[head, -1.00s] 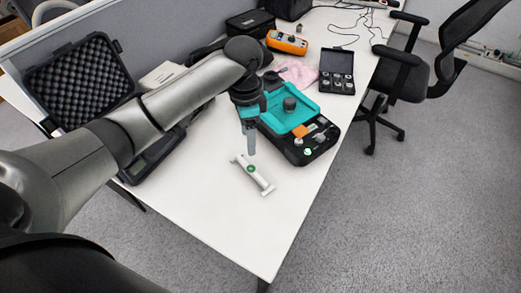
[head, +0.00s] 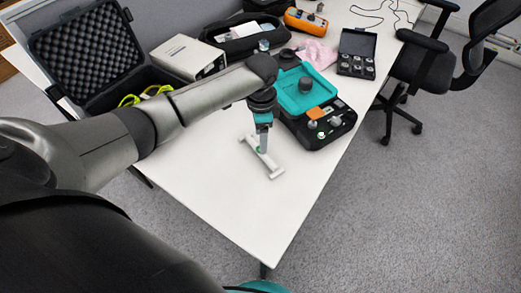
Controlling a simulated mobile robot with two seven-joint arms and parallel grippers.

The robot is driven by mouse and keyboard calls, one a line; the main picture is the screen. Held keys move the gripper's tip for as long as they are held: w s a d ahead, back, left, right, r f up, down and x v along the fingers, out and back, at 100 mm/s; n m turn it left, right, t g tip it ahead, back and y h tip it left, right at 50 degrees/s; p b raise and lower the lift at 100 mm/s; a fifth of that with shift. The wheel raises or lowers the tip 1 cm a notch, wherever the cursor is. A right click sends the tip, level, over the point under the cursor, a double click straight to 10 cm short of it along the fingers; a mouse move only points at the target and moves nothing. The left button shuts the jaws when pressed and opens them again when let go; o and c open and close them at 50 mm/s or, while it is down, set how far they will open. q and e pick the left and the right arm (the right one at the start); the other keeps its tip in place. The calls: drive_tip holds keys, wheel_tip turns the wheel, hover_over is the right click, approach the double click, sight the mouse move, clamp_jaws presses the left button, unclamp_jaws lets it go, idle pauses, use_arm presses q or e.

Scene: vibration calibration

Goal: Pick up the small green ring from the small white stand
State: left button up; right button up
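The small white stand (head: 275,171) lies on the white table, a bar with a crosspiece at each end. The small green ring (head: 260,150) is on the stand's middle and shows only as a bit of green; the fingers hide most of it. My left gripper (head: 263,150) points down with its fingertips at the ring. The fingers line up as one grey column, so I cannot tell whether they are open or shut on the ring. My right gripper's fingers are not in view.
A black case with a teal tray (head: 301,97) stands close to the right of my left gripper. A box of dark weights (head: 357,66), a pink cloth (head: 317,53) and an orange meter (head: 305,21) lie behind. The table front is clear.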

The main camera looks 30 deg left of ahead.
use_arm(q)
drive_tip(key=shift+w+a+f+b, duration=0.1)
drive_tip(key=shift+f+b, duration=0.35)
drive_tip(key=shift+f, duration=1.35)
drive_tip(key=shift+c, duration=0.4)
clamp_jaws()
